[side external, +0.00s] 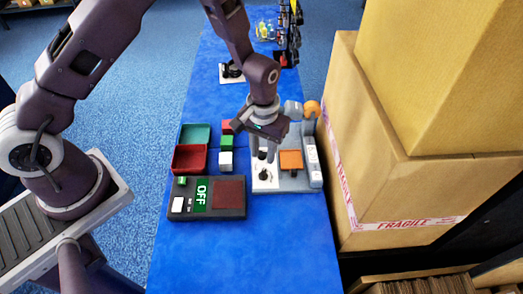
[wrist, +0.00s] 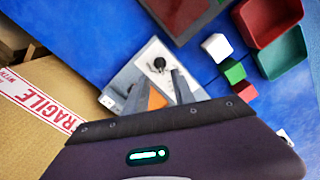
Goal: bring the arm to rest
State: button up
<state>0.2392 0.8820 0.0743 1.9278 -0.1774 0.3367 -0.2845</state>
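My gripper (side external: 268,150) hangs over the blue table, above the grey device with the orange square (side external: 290,160). In the wrist view my gripper (wrist: 156,84) has its two fingers apart, with nothing held between them. The orange square (wrist: 155,99) shows behind and between the fingers, partly hidden. A white plate with a black knob (side external: 264,175) lies beside the orange square, and the knob also shows in the wrist view (wrist: 159,64), just past the fingertips.
A dark box (side external: 207,213) shows "OFF" and a red pad. A red bin (side external: 189,169), teal bin (side external: 196,133), and red (side external: 227,126), green (side external: 226,143) and white (side external: 226,162) cubes stand left. Large cartons (side external: 385,170) rise close at right. The table front is clear.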

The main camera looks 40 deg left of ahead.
jog(key=s+a+r+m+t, duration=0.1)
jog(key=s+a+r, duration=0.15)
jog(key=r, duration=0.85)
jog(key=s+a+r+t, duration=0.1)
jog(key=s+r+t, duration=0.15)
jog(key=r, duration=0.85)
jog(key=s+a+r+m+t, duration=0.1)
jog(key=s+r, duration=0.3)
jog(key=s, duration=0.5)
jog(key=s+a+r+m+t, duration=0.1)
jog(key=s+r, duration=0.3)
jog(key=s, duration=0.4)
jog(key=shift+s+a+r, duration=0.15)
jog(key=shift+s+a, duration=0.25)
jog(key=shift+a, duration=0.45)
